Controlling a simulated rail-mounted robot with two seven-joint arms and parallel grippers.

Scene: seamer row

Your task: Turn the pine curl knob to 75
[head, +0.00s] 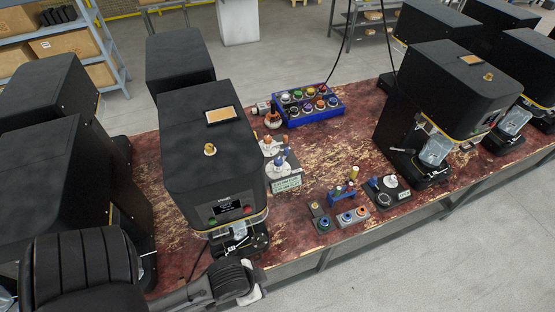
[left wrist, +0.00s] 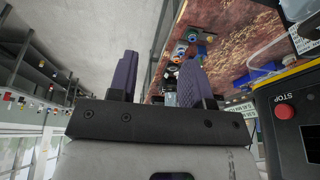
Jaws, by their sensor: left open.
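A black seamer (head: 205,135) stands on the near left of the bench, with a brass knob (head: 210,150) and a wood-coloured plate (head: 222,115) on its top. A second seamer at the right (head: 440,90) has a similar brass knob (head: 488,76). I cannot read a name or dial that tells which is the pine curl knob. My left gripper (head: 247,285) is low in front of the near seamer, apart from its top knob. In the left wrist view, the left gripper (left wrist: 158,80) has its purple fingers apart with nothing between them. My right gripper is not in view.
A seamer panel with a red STOP button (left wrist: 285,111) is close at the right of the left wrist view. On the bench (head: 335,150) are a blue rack (head: 307,117) of coloured jars, small coloured tools and another blue holder (head: 342,196). More black machines stand on both sides.

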